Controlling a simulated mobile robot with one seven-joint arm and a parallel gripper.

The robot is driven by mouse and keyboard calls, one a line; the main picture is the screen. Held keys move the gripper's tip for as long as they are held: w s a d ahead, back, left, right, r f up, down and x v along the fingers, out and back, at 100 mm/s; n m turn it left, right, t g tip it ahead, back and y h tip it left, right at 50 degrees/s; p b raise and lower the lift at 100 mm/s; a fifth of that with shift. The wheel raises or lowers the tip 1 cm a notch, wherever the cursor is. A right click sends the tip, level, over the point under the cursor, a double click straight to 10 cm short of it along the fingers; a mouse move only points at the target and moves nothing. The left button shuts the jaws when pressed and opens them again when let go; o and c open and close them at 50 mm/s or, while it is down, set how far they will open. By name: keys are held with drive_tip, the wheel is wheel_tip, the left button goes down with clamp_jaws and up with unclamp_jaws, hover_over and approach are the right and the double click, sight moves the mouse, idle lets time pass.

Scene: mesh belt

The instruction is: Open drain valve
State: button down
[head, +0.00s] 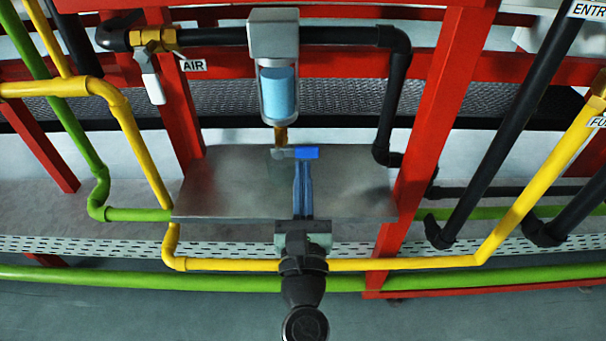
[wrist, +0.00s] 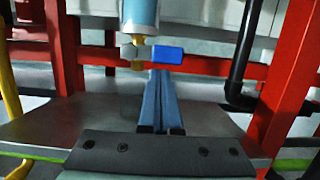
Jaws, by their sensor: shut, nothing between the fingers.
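The fingertips also show in the wrist view (wrist: 159,76), just below the lever. I cannot tell whether they touch it.
A grey metal shelf (head: 220,190) lies below the valve and under my fingers. Red frame posts (head: 425,130) stand on both sides. A black pipe (head: 392,105) drops at the right. Another valve with a white handle (head: 152,85) sits upper left, near an AIR label (head: 193,65).

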sight(308, 150)
drive_tip(key=shift+d+r+n+y+p, duration=0.15)
drive_tip(key=shift+r+n+y+p, duration=0.15)
drive_tip(key=shift+n, duration=0.4)
drive_tip(key=shift+d+r+n+y+p, duration=0.15)
drive_tip(key=shift+r+n+y+p, duration=0.1)
drive_tip(key=shift+n, duration=0.45)
drive_tip(key=shift+d+r+n+y+p, duration=0.2)
drive_tip(key=shift+r+n+y+p, duration=0.25)
drive_tip(key=shift+n, duration=0.75)
drive_tip(key=r+n+p, duration=0.1)
drive_tip(key=n, duration=0.1)
drive_tip(key=n+y+p, duration=0.1)
drive_tip(key=n, duration=0.1)
drive_tip(key=shift+d+r+g, duration=0.1)
drive_tip(key=shift+r+g, duration=0.25)
drive_tip(key=shift+g, duration=0.05)
drive_tip(key=n+p, duration=0.1)
drive_tip(key=r+n+p, duration=0.1)
drive_tip(key=n, duration=0.1)
drive_tip(key=r+n+g+y+p, duration=0.1)
drive_tip(key=n, duration=0.1)
drive_tip(key=shift+a, duration=0.25)
drive_tip(key=n+p, duration=0.1)
drive_tip(key=n, duration=0.2)
drive_tip(key=a+r+n+g+p, duration=0.1)
drive_tip(key=shift+n+p, duration=0.3)
drive_tip(key=shift+n, duration=0.1)
drive_tip(key=shift+d+f, duration=0.1)
